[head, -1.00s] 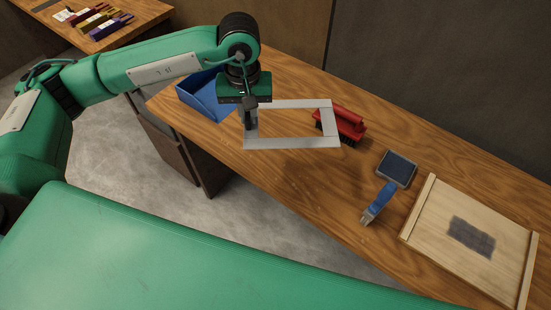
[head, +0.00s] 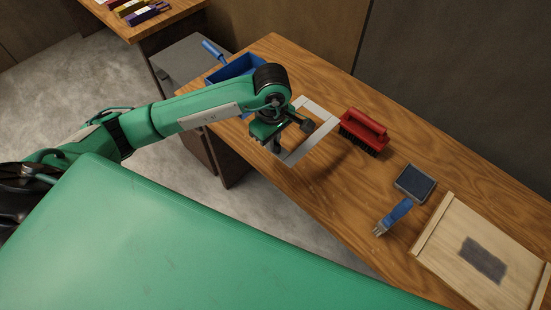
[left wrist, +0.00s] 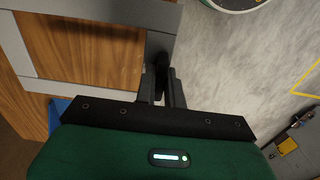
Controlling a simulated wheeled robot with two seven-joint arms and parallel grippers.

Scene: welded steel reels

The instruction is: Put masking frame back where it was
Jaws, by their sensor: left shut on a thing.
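The masking frame is a flat pale grey rectangular frame (head: 313,141) over the left part of the wooden bench, to the left of the red brush. My left gripper (head: 277,146) is shut on its near-left side, and my wrist hides part of that side. In the left wrist view, the frame (left wrist: 75,87) spreads to the left of the fingers (left wrist: 161,85), with bench wood showing through its opening. I cannot tell whether the frame touches the bench. My right gripper is not in view.
The wooden bench (head: 345,205) also holds a red brush (head: 363,131), a dark pad (head: 415,183), a blue-handled brush (head: 393,217) and a wooden board (head: 450,252) with a dark patch. A blue tray (head: 232,69) stands behind my left arm.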

